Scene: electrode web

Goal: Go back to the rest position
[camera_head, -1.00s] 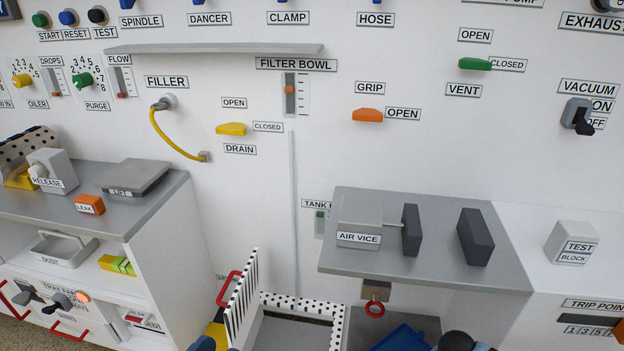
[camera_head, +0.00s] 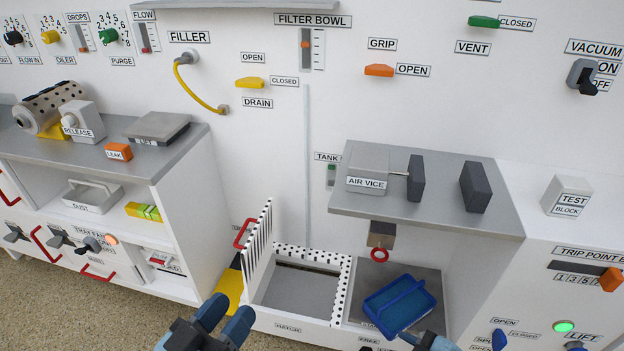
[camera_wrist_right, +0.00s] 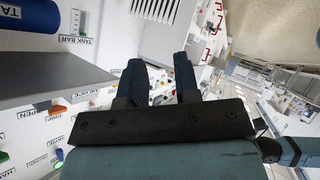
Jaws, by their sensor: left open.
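My left gripper (camera_head: 228,310) is at the bottom of the head view, in front of the white cabinet and the open hatch. Its two blue fingers are apart with nothing between them. My right gripper (camera_wrist_right: 160,72) shows in the right wrist view, its two dark fingers apart and the gap empty. A small part of my right arm shows at the bottom edge of the head view, right of centre.
The grey shelf (camera_head: 440,217) with the air vice (camera_head: 367,172) juts out at right. Below it are a blue tray (camera_head: 385,312) and the open hatch (camera_head: 297,287) with its raised striped lid (camera_head: 258,245). A side cabinet (camera_head: 190,205) stands left. Floor (camera_head: 60,320) is clear at lower left.

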